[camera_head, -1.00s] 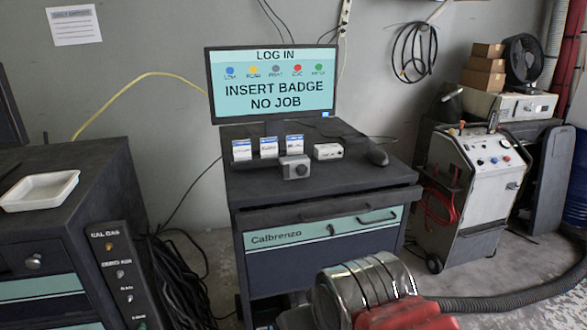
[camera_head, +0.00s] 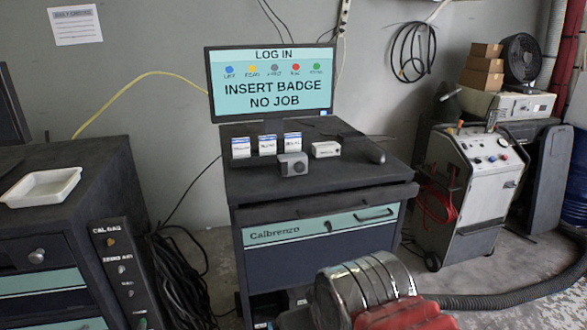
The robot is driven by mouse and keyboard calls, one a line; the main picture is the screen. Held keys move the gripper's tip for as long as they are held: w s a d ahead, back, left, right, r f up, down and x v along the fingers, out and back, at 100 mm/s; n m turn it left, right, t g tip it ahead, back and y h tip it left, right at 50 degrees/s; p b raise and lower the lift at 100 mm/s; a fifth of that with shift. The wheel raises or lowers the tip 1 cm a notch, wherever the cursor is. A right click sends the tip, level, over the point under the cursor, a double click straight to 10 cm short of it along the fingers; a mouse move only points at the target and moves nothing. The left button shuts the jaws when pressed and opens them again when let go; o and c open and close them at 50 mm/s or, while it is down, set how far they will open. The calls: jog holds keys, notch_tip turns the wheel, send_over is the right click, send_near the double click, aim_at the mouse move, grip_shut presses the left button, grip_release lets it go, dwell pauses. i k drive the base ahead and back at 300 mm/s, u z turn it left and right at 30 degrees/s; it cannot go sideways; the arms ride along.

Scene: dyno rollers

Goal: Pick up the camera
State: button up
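The camera (camera_head: 293,164) is a small grey box with a dark round lens on its front. It sits upright on the dark top of the Calbrenzo cabinet (camera_head: 250,184), near the front and middle, with the lens facing me. Nothing covers it. My gripper is not in view, so I cannot tell where it is relative to the camera.
Several small white boxes (camera_head: 326,149) stand behind and beside the camera. A monitor (camera_head: 271,88) is behind them, and a dark mouse-like object (camera_head: 374,151) is right. A chrome cylinder with red parts (camera_head: 362,283) and a hose (camera_head: 500,300) lies in front of the cabinet.

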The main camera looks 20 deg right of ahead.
aim_at(295, 164)
jog(key=k, duration=1.25)
jog(key=u, duration=0.5)
jog(key=i, duration=0.8)
jog(key=u, duration=0.5)
jog(key=i, duration=0.85)
jog(key=z, duration=0.6)
jog(key=i, duration=0.8)
jog(key=z, duration=0.5)
